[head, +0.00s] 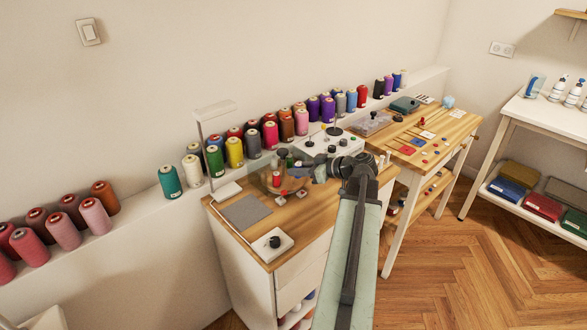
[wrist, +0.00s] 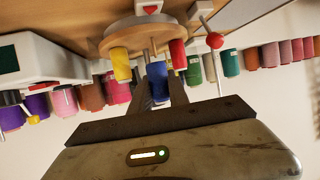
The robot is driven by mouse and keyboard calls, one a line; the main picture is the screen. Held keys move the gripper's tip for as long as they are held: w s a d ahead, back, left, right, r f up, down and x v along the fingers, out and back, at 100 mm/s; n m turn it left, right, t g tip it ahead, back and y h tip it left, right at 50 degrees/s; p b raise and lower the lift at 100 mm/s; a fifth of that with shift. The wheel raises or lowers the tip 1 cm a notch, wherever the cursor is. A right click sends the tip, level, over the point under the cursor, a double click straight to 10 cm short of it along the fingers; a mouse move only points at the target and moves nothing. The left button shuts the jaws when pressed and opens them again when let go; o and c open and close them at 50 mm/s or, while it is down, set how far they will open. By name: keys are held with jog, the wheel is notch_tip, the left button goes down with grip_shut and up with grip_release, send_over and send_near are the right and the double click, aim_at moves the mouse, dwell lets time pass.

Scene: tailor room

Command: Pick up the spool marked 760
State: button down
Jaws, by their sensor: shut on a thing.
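My gripper (wrist: 162,84) is at the round wooden spool stand (wrist: 118,44), which appears upside down in the wrist view. Its narrow fingers are shut on a small blue spool (wrist: 178,90). A yellow spool (wrist: 121,64) and a red spool (wrist: 178,52) are close on either side, on the stand. In the head view my gripper (head: 307,168) reaches over the workbench to the stand, where a red spool (head: 276,178) shows. The blue spool is hidden there by my gripper. No mark 760 is readable on any spool.
Large thread cones (head: 234,151) line the ledge behind the workbench (head: 262,249). A lamp (head: 214,110) stands at its left. A white machine (head: 330,143) is just behind my gripper. In the wrist view, a red-knobbed pin (wrist: 215,41) is close by.

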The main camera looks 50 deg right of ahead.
jog(key=s+d+r+p, duration=0.1)
jog(key=s+d, duration=0.3)
jog(key=s, duration=0.9)
jog(key=shift+s, duration=0.35)
